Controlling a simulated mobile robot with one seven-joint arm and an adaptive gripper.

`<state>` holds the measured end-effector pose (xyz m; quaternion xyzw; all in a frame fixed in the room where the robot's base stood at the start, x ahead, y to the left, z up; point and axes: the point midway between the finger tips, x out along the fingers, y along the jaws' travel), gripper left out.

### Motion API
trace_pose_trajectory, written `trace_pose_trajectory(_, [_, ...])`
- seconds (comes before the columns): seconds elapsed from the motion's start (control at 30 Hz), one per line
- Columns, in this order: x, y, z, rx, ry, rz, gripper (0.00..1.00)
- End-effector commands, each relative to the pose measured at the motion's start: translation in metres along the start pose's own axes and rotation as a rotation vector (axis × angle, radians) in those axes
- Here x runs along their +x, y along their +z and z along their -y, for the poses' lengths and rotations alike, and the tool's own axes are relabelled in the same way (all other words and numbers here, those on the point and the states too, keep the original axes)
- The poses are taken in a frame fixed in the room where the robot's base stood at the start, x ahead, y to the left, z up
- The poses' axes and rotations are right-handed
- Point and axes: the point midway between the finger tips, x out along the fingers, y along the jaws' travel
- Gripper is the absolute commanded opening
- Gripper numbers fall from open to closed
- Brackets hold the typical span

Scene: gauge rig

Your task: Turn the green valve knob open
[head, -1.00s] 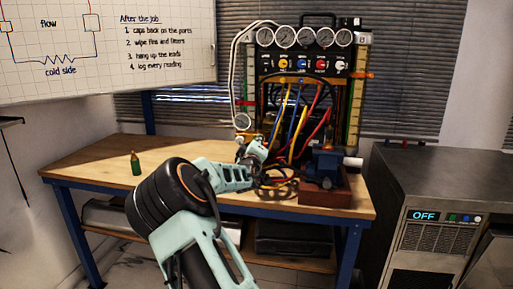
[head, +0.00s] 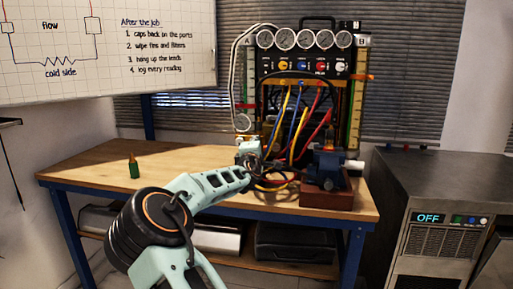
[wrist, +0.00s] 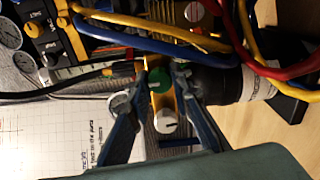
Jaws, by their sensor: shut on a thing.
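The green valve knob (wrist: 158,80) shows in the wrist view between the tips of my gripper (wrist: 163,76). The two dark blue fingers are closed on its sides. A pale knob with a dark mark (wrist: 166,121) sits just below it, between the fingers and apart from them. In the head view my gripper (head: 250,153) is at the lower left of the gauge rig (head: 305,67); the green knob cannot be made out there, and the fingertips are too small to read.
Yellow, blue and red hoses (head: 291,110) hang close to the right of my gripper. A blue vise-like block (head: 327,168) stands further right on the wooden bench (head: 100,168). A small green bottle (head: 134,167) stands on the bench's left part, which is otherwise clear.

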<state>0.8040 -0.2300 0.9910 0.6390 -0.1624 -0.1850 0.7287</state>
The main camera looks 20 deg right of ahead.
Motion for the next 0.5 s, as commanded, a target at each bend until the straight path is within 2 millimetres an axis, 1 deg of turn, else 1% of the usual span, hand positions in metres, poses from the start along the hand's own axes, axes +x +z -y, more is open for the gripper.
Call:
trace_pose_trajectory(0.2, [-0.0002,-0.001,0.0003,-0.039,0.0,-0.001,0.0])
trace_pose_trajectory(0.5, [-0.0001,-0.0009,0.0002,-0.045,-0.001,-0.001,0.0])
